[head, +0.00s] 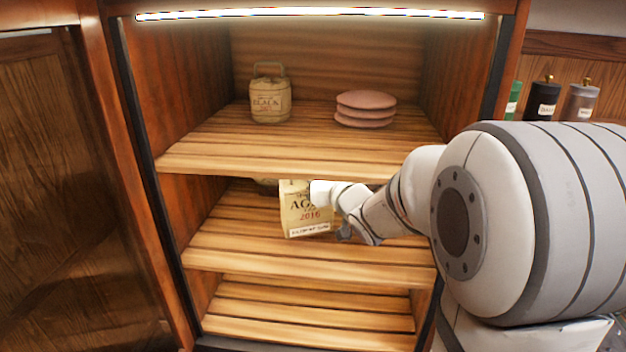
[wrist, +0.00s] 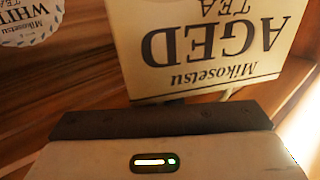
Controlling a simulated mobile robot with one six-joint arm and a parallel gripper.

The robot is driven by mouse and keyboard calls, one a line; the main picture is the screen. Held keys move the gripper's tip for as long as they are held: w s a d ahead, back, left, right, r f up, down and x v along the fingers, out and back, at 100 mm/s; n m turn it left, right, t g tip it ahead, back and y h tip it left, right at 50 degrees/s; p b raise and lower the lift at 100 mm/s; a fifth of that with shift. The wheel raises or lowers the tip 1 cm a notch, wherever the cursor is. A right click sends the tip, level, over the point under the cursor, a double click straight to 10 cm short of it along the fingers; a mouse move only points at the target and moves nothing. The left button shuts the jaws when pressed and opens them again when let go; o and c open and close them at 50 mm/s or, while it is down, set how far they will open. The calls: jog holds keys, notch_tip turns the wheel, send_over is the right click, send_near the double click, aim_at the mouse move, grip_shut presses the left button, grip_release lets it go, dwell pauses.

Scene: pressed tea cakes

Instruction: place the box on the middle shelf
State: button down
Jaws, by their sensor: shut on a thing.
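The middle shelf (head: 225,240) is slatted wood below the box. I cannot tell whether the box touches it.
The upper shelf (head: 200,157) holds a handled tea container (head: 270,98) and stacked pink discs (head: 365,109). The bottom shelf (head: 310,308) looks empty.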

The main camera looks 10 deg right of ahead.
jog(key=f, duration=0.1)
jog(key=f+b, duration=0.2)
jog(key=f, duration=0.1)
jog(key=shift+w+d, duration=0.35)
jog(key=shift+w, duration=0.05)
jog(key=c, duration=2)
grip_release()
jog(key=shift+s, duration=0.1)
jog(key=o, duration=0.4)
jog(key=shift+r, duration=0.1)
